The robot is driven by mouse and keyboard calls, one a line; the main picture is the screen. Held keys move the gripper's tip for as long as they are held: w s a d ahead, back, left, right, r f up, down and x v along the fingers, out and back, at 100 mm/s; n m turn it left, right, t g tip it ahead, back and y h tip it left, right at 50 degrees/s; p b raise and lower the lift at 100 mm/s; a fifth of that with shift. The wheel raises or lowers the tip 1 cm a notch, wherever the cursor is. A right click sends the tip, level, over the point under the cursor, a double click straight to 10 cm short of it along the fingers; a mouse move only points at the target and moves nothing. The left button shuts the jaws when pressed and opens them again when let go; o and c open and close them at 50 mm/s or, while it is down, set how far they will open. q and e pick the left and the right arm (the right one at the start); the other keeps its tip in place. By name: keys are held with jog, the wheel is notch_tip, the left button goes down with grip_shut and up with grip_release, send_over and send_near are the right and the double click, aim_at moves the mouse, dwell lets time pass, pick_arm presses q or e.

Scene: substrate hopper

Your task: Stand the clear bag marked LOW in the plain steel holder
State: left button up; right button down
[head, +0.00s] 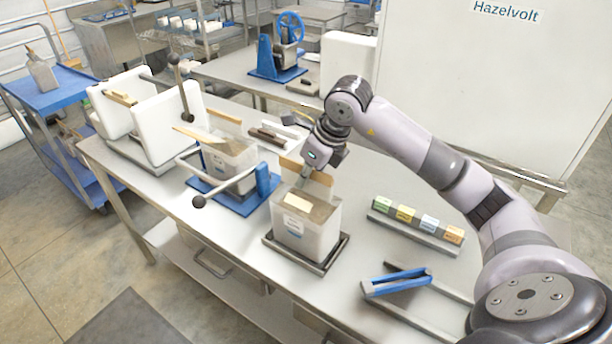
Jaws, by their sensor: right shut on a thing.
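The label is too small to read. My right gripper (306,180) reaches down from the upper right and is shut on the bag at its top edge, by a tan flap. The fingertips are partly hidden. A second clear bag (230,163) stands in a blue frame with a bar handle, left of the first. My left gripper is not in view.
A rail of several coloured blocks (416,227) and a blue-ended tool (398,283) lie right of the holder. White blocks (168,127) with a lever stand at the left. A blue wheeled device (277,58) is on the back table. The table's front edge is close to the holder.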

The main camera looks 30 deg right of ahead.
jog(key=shift+f+b, duration=0.3)
jog(key=shift+b, duration=0.2)
dwell(0.5)
jog(key=c, duration=1.6)
grip_release()
jog(key=shift+s+a, duration=0.1)
jog(key=shift+a, duration=0.05)
jog(key=shift+f, duration=0.25)
jog(key=v, duration=1.2)
jog(key=shift+r, duration=0.15)
